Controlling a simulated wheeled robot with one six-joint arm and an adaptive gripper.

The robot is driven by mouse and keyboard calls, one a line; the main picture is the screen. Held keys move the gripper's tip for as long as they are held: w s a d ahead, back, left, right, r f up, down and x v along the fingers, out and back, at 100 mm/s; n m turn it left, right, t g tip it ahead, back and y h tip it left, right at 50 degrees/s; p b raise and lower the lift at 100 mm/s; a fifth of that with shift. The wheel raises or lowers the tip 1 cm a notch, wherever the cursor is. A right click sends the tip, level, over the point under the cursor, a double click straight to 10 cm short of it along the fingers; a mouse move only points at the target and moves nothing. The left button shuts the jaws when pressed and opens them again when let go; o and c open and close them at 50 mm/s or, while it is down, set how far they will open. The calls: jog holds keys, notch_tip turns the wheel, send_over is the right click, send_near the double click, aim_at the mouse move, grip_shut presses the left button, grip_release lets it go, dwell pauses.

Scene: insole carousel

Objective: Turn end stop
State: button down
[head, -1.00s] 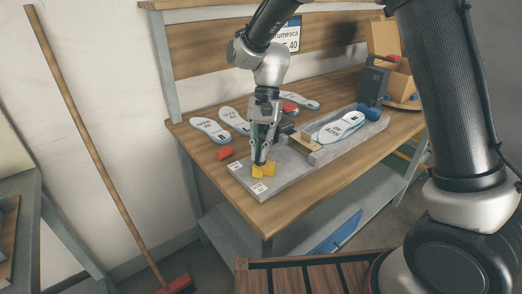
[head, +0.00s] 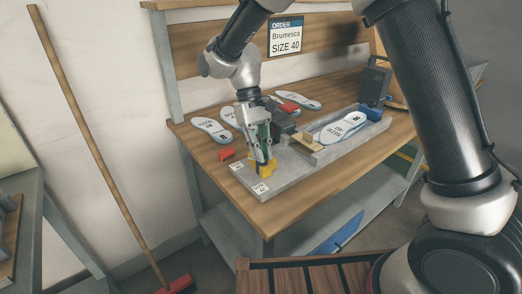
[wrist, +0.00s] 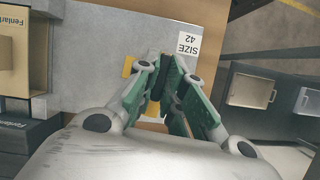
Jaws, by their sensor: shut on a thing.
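The yellow end stop (head: 268,167) sits at the front left of the grey fixture plate (head: 288,180), between two white size labels. My gripper (head: 261,161) points down over it, fingers closed around its upper part. In the wrist view, my gripper (wrist: 163,82) has its green pads on a dark upright piece, with yellow parts of the end stop (wrist: 128,66) showing beside it. The fingers hide much of the stop. The "SIZE 42" label (wrist: 187,44) lies to the right of the fingers in that view.
A white insole (head: 342,128) lies in the fixture's raised channel. More insoles (head: 212,130) and a red block (head: 226,154) lie on the wooden bench at left and behind. An order sign (head: 286,36) reads Brumesca, size 40. A broom (head: 92,150) leans at left.

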jog(key=shift+n, duration=0.6)
jog(key=shift+w, duration=0.1)
jog(key=c, duration=1.5)
grip_release()
jog(key=v, duration=1.2)
jog(key=shift+a, duration=0.2)
